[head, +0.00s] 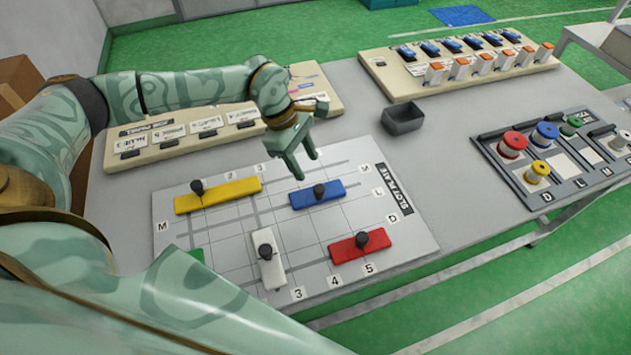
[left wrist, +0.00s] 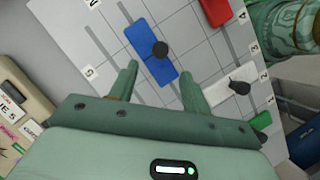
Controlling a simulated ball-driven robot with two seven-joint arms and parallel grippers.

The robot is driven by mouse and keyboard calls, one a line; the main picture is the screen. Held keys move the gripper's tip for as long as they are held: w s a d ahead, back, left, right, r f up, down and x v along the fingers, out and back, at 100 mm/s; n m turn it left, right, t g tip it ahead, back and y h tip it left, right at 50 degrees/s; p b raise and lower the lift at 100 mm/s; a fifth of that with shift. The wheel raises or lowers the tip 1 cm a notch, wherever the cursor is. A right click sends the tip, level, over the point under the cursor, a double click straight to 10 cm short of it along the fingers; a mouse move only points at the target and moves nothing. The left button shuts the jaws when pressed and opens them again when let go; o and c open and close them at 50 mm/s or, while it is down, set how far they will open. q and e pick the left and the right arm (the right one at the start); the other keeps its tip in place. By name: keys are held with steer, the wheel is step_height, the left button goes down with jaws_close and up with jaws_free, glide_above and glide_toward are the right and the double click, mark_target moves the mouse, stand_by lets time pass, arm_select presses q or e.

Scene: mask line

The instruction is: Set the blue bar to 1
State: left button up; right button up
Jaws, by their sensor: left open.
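The blue bar (head: 330,197) with a black knob lies on the white slot plate (head: 227,256), towards its right side in the head view. It also shows in the left wrist view (left wrist: 139,34). My left gripper (head: 306,167) is open and empty above the plate, just behind the blue bar in the head view. In the left wrist view its fingertips (left wrist: 160,70) appear on either side of one end of the bar, short of the knob. Numbers run along the plate's edges; a small 1 shows near the right edge of the left wrist view. My right gripper is out of view.
Yellow (head: 233,190), white (head: 270,271) and red (head: 345,249) bars with black knobs share the plate; a green bar (head: 197,255) is partly hidden by my arm. A grey bin (head: 403,119), a switch panel (head: 410,87) and a spool board (head: 545,190) stand beyond.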

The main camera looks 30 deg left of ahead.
mark_target(318, 187)
arm_select(q)
steer(key=b+x, duration=0.1)
steer(key=x, duration=0.6)
steer(key=shift+d+f, duration=0.1)
steer(key=shift+f, duration=0.1)
jaws_close()
